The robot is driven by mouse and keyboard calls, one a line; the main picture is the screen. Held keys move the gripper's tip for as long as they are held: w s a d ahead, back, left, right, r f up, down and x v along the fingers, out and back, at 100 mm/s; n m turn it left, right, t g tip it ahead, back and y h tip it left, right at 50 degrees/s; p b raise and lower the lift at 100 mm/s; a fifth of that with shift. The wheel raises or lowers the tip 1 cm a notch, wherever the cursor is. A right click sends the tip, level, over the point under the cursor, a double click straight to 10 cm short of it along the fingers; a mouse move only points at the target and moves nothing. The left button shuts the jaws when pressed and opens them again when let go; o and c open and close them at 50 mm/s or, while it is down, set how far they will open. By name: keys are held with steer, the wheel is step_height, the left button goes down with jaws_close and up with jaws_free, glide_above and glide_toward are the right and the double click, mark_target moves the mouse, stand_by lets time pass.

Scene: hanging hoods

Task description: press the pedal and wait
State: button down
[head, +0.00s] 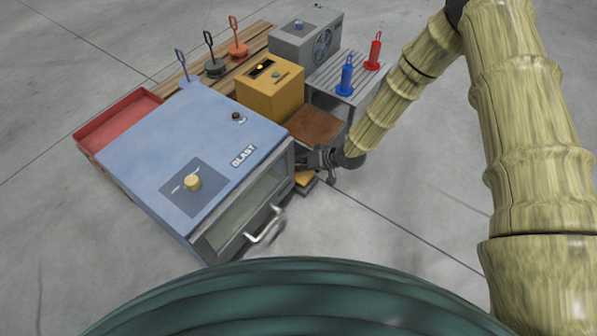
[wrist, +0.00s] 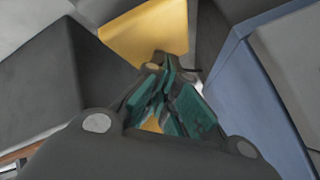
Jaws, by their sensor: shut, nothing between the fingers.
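A yellow pedal (head: 306,177) shows low on the floor in the head view, beside the front right corner of the blue BLAST cabinet (head: 185,135). My gripper (head: 308,160) is just above and behind the pedal in that view and partly covers it. Whether they touch cannot be told. In the wrist view my teal fingers (wrist: 165,95) are close together with nothing held. A large yellow surface lies beyond them and a small yellow patch shows between them; I cannot tell which is the pedal.
The cabinet's glazed front has a pale handle (head: 265,226). A brown-topped box (head: 316,127) and a yellow control box (head: 270,88) stand close behind my gripper. Open floor lies in front and right.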

steer(key=shift+f, duration=0.7)
stand_by(1.0)
steer(key=shift+r+p, duration=0.95)
steer(key=shift+r, duration=0.3)
steer(key=shift+r+p, duration=2.2)
steer(key=shift+r, duration=0.35)
